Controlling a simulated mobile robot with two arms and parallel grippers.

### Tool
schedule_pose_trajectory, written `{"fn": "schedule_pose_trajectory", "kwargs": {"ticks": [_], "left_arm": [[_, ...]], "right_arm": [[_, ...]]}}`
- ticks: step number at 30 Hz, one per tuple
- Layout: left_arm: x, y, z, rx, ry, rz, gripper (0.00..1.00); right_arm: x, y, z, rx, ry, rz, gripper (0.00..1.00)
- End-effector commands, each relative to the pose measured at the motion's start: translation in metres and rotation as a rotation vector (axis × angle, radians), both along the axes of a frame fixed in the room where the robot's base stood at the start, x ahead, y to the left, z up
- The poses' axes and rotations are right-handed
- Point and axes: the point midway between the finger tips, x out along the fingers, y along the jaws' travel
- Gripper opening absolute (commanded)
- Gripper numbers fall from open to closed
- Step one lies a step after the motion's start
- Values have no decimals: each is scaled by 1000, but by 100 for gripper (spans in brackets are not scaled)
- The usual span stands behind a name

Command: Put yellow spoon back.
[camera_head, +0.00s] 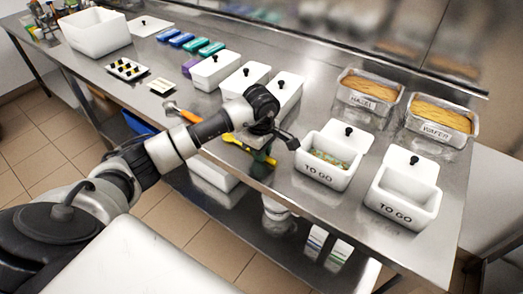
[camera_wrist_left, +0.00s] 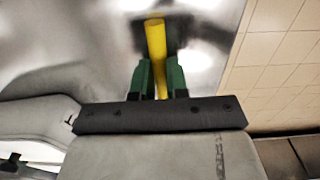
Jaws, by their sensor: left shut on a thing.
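The yellow spoon (camera_head: 230,138) is at the front edge of the steel counter in the head view, partly hidden by my left gripper (camera_head: 262,157). In the left wrist view, the green fingers of my left gripper (camera_wrist_left: 160,80) are shut on the yellow handle of the spoon (camera_wrist_left: 156,42). The handle stands out beyond the fingertips over a blurred grey steel surface. I cannot tell whether the spoon touches the counter. My right gripper is in neither view.
Two white TO GO boxes (camera_head: 375,211) stand right of my gripper, one with colourful contents (camera_head: 311,170). White lidded containers (camera_head: 202,83) stand behind it. An orange-handled tool (camera_head: 188,116) lies to its left. Glass bins marked HAZEL (camera_head: 357,117) and WAFER (camera_head: 433,142) stand at the back right.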

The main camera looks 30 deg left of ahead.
Motion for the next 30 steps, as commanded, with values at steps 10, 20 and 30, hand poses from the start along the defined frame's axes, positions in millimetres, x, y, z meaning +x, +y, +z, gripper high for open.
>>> {"fn": "schedule_pose_trajectory", "kwargs": {"ticks": [10, 20, 30], "left_arm": [[0, 0, 0, 0, 0, 0, 40], [1, 1, 23, 1, -5, -2, 40], [0, 1, 95, 0, -4, 0, 40]], "right_arm": [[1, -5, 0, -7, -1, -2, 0], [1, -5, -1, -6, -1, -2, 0], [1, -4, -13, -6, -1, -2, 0]]}}
